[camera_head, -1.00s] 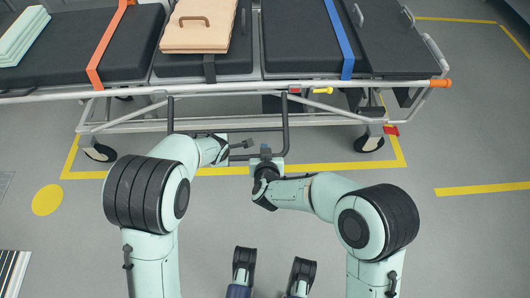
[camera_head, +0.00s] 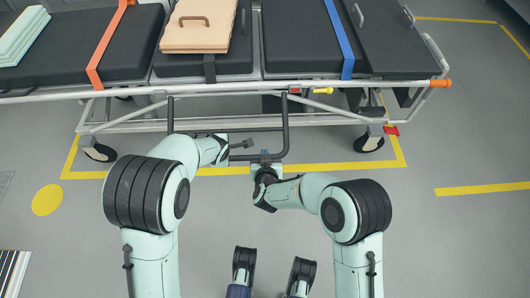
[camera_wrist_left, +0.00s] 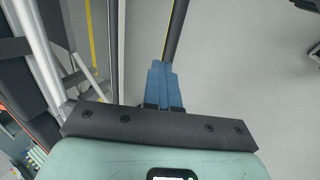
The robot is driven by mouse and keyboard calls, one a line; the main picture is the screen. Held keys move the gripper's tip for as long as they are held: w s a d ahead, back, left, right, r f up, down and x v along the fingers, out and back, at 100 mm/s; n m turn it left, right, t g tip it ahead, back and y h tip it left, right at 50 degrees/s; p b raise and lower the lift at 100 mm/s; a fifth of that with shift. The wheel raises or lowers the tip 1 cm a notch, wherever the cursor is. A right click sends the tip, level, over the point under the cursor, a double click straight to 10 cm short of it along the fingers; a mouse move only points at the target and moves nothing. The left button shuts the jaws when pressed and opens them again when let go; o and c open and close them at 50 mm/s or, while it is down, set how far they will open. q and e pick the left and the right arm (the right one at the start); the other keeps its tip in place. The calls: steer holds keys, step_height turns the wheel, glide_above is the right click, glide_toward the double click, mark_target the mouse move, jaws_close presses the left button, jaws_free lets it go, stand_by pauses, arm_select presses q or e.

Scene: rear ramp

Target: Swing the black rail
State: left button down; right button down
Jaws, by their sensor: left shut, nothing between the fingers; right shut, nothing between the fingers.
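The black rail (camera_head: 285,122) is a U-shaped bar hanging down from the near side of the stretcher. My left gripper (camera_head: 249,143) is inside the U, near the rail's lower bar. In the left wrist view its blue fingers (camera_wrist_left: 164,75) are shut together, and a dark bar (camera_wrist_left: 176,28), apparently the rail, runs away just beyond their tips. My right gripper (camera_head: 265,156) is shut at the rail's lower right part. I cannot tell whether either gripper touches the rail.
The stretcher (camera_head: 390,88) stands across the back on wheels, with orange (camera_head: 110,45) and blue (camera_head: 338,40) straps. A beige case (camera_head: 198,38) lies on it. Yellow lines (camera_head: 480,188) mark the grey floor. Floor at the right is clear.

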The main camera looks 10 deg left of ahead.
arm_select(q)
steer(key=c, duration=0.9)
jaws_free()
steer(key=shift+c, duration=0.2)
steer(key=v, duration=1.2)
